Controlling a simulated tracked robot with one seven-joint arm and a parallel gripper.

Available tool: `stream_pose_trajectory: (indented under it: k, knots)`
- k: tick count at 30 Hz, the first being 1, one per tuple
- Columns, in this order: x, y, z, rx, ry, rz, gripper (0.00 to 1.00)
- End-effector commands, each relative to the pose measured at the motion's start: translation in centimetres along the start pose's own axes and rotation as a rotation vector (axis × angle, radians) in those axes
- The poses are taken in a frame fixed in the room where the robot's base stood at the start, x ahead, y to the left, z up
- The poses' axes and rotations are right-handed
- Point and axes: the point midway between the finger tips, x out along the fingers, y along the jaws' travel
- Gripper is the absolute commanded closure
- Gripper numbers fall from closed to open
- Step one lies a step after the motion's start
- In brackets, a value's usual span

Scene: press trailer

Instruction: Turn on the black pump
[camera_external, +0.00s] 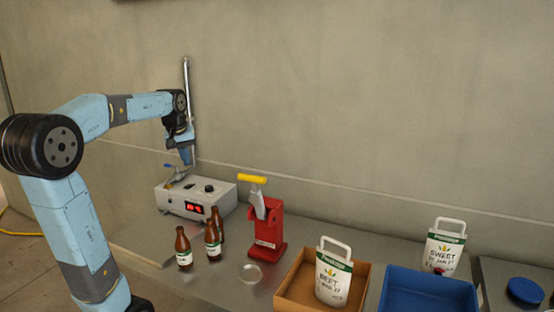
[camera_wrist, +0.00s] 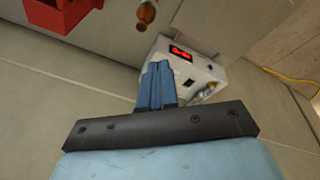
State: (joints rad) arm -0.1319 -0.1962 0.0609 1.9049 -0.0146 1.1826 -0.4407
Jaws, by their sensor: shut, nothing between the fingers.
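A pale grey box (camera_external: 180,193) with a lit red display (camera_external: 194,208) stands on the counter by the wall. A black knob (camera_external: 209,188) and a small blue lever (camera_external: 170,166) are on its top. No pump with a black body is clear in either view. My gripper (camera_external: 187,161) is shut and empty, pointing down above the back of the box, apparently apart from it. In the wrist view, my blue fingers (camera_wrist: 158,72) are together and cover the box's left part. A small black switch (camera_wrist: 188,82) shows on the box (camera_wrist: 205,72) there.
Several brown bottles (camera_external: 183,248) stand in front of the box. A red press (camera_external: 266,235) with a yellow handle (camera_external: 252,179) is to its right. A cardboard box (camera_external: 296,301) and a blue bin (camera_external: 428,290) are farther right. A vertical metal pipe (camera_external: 187,75) is behind my gripper.

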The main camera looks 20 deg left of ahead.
Motion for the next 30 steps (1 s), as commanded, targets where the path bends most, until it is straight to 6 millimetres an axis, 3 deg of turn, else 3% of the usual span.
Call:
stream_pose_trajectory:
  k: [17,30]
  knots:
    - [3.4,0.3,-13.8,-0.361,-0.097,-0.103,1.00]
    - [8.6,-1.2,-22.9,-0.628,-0.152,-0.203,1.00]
